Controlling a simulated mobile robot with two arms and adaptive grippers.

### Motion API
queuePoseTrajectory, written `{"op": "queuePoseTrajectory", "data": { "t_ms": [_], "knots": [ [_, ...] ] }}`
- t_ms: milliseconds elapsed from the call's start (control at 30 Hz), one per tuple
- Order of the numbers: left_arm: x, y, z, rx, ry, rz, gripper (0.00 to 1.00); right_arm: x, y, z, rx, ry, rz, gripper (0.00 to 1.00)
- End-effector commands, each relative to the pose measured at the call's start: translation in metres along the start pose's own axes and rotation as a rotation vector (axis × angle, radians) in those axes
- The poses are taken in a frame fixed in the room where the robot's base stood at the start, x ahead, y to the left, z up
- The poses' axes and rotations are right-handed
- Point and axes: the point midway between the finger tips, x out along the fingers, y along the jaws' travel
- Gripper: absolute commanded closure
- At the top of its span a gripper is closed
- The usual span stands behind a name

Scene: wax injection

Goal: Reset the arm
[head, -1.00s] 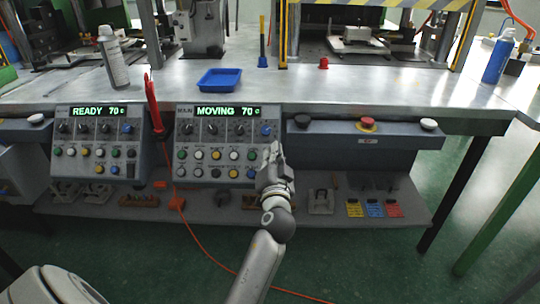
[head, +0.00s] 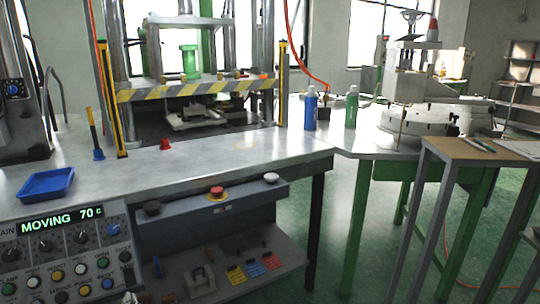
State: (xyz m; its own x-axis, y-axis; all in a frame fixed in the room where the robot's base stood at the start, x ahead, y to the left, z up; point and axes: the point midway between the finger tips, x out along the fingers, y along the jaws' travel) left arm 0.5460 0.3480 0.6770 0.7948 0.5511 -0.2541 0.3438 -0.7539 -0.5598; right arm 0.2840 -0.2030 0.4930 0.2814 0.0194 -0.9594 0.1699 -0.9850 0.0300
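The arm to be reset is almost wholly out of the head view. Only a small pale tip, which looks like the end of my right gripper (head: 130,297), shows at the bottom edge in front of the control panel (head: 70,250). Its fingers are cut off, so I cannot tell whether they are open or shut, or whether it touches the panel. My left gripper is not in view. The panel's display reads MOVING 70 c.
A blue tray (head: 46,184) and a red knob (head: 165,144) are on the metal bench (head: 225,160). A red button (head: 217,192) is on its front. A blue bottle (head: 310,109) and green bottle (head: 351,107) stand behind. A wooden-topped table (head: 475,152) is at right.

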Motion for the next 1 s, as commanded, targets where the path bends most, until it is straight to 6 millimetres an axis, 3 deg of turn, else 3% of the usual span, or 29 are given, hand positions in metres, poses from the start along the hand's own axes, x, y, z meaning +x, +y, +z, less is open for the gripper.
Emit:
{"op": "queuePoseTrajectory", "data": {
  "t_ms": [33, 200, 400, 600, 633, 767, 1000],
  "knots": [
    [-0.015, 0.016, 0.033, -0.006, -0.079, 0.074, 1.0, 0.0, 0.0, 0.0, 0.0, 0.0, 0.0, 0.6],
    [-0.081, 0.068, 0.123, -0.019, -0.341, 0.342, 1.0, 0.0, 0.0, 0.0, 0.0, -0.001, 0.0, 0.6],
    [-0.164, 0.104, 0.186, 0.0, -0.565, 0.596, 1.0, 0.0, 0.0, 0.0, 0.0, -0.001, 0.0, 0.6],
    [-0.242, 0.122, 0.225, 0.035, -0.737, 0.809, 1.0, 0.0, 0.0, 0.0, 0.0, -0.001, 0.001, 0.6],
    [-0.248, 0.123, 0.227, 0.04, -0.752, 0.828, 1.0, 0.0, 0.0, 0.0, 0.0, -0.004, 0.0, 0.6],
    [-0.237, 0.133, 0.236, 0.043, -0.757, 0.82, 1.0, 0.016, -0.001, 0.002, -0.002, -0.019, -0.002, 0.6],
    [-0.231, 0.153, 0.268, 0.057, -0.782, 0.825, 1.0, 0.051, -0.003, 0.017, -0.006, -0.05, -0.007, 0.6]
  ]
}}
